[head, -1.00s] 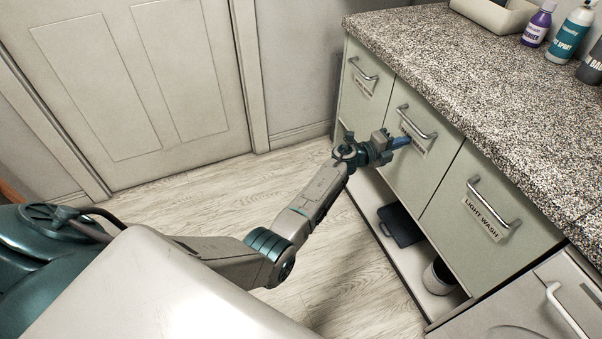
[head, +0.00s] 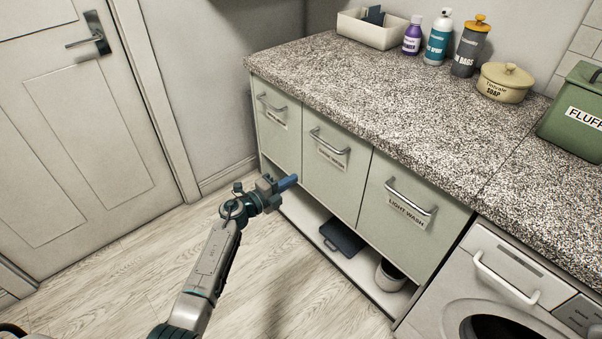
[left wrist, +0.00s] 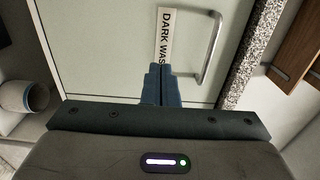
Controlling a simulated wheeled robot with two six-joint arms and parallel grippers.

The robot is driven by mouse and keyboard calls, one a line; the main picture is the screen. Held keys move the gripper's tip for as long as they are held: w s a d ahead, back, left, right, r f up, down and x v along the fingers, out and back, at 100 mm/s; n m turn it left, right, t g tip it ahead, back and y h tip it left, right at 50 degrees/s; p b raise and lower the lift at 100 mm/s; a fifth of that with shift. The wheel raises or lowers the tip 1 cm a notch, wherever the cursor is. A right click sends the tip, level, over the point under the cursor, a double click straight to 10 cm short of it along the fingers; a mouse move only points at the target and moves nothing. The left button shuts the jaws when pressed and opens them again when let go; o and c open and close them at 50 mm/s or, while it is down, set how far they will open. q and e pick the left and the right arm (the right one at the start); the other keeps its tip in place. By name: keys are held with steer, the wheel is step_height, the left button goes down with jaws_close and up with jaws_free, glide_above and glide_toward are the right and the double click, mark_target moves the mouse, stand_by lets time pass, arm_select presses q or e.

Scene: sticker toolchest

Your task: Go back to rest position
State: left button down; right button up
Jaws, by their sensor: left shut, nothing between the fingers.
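My left gripper (head: 287,182) is shut with nothing in it. In the head view it is in front of the green drawer fronts, low and left of the middle drawer (head: 335,185). In the left wrist view its blue fingers (left wrist: 161,85) are together and point at a drawer front with a "DARK WAS…" label (left wrist: 166,38) and a metal handle (left wrist: 211,48). The fingertips overlap the label's end in the picture; I cannot tell whether they touch. All three drawers look closed. My right gripper does not show.
A speckled countertop (head: 400,110) carries a bin (head: 372,28), several bottles, a soap pot (head: 503,82) and a green box (head: 575,112). A low shelf holds a dark flat item (head: 343,238) and a cup (head: 390,275). A washing machine (head: 505,290) stands right. The floor at left is clear.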

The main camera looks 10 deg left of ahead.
arm_select(q)
steer(key=s+a+f+n+g+y+p, duration=0.1)
steer(key=s+a+f+n+y, duration=0.3)
steer(key=s+f+n, duration=0.3)
steer(key=s+a+f+n+y+p, duration=0.2)
steer(key=s+a+f+n+y, duration=0.15)
steer(key=s+f, duration=0.45)
steer(key=s+a+f+n+g+y+p, duration=0.1)
steer(key=s+a+f+n+y, duration=0.35)
steer(key=f+n, duration=0.4)
steer(key=s+f+n+g, duration=0.2)
steer(key=s+f, duration=0.3)
steer(key=s, duration=0.7)
steer(key=s+a+f+n+g+p, duration=0.1)
steer(key=s+f+g, duration=0.4)
steer(key=s, duration=0.7)
steer(key=s+f+n+g+p, duration=0.1)
steer(key=s+f+n+g, duration=0.2)
steer(key=s+f, duration=0.4)
steer(key=s, duration=0.6)
steer(key=shift+a+g, duration=0.25)
steer(key=shift+g, duration=0.15)
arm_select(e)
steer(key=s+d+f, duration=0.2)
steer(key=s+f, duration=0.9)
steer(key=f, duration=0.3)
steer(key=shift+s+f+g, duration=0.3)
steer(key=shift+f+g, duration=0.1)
